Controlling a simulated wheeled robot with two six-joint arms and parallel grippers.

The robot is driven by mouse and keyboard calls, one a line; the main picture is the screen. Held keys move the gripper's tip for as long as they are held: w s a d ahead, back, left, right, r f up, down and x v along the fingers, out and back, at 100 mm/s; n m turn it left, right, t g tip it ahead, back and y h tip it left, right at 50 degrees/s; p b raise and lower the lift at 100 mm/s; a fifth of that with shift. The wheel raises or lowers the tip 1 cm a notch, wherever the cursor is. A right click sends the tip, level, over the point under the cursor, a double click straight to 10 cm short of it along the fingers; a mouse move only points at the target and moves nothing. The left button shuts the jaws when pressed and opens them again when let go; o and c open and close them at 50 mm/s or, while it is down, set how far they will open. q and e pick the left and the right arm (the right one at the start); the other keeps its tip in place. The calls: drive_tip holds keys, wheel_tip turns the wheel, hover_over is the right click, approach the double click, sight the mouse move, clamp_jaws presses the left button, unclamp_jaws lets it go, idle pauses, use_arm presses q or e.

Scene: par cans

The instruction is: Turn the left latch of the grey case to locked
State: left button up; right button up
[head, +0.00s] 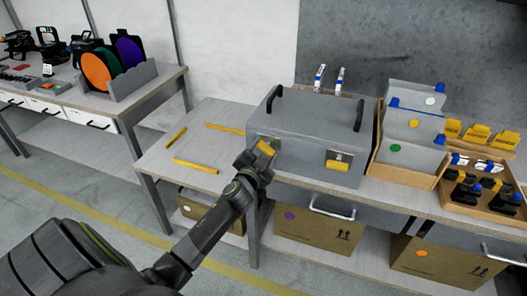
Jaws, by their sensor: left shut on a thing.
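The grey case (308,125) sits on the bench with two black handles on its lid, which is down. Its left latch (266,148) is yellow and sits on the front face near the left end. My left gripper (262,154) is at this latch and shut on it, hiding part of it. The latch looks tilted. My right gripper is not in view.
Yellow strips (196,165) lie on the bench (160,156) left of the case. A wooden tray (405,178) with grey boxes stands close on the right, beside a tray of black clamps (468,190). Cardboard boxes (318,237) stand below. Another bench (150,92) is at the left.

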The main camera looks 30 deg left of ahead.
use_arm(q)
drive_tip(key=m+p, duration=0.1)
drive_tip(key=m, duration=0.4)
drive_tip(key=shift+m, duration=0.3)
drive_tip(key=m+p, duration=0.1)
drive_tip(key=m, duration=0.3)
drive_tip(key=shift+m, duration=0.3)
drive_tip(key=shift+f, duration=0.1)
drive_tip(key=o, duration=1)
drive_tip(key=shift+s, duration=0.1)
drive_tip(key=v, duration=1.7)
drive_tip(key=shift+d+b, duration=0.15)
drive_tip(key=shift+b, duration=0.3)
drive_tip(key=shift+s, duration=0.1)
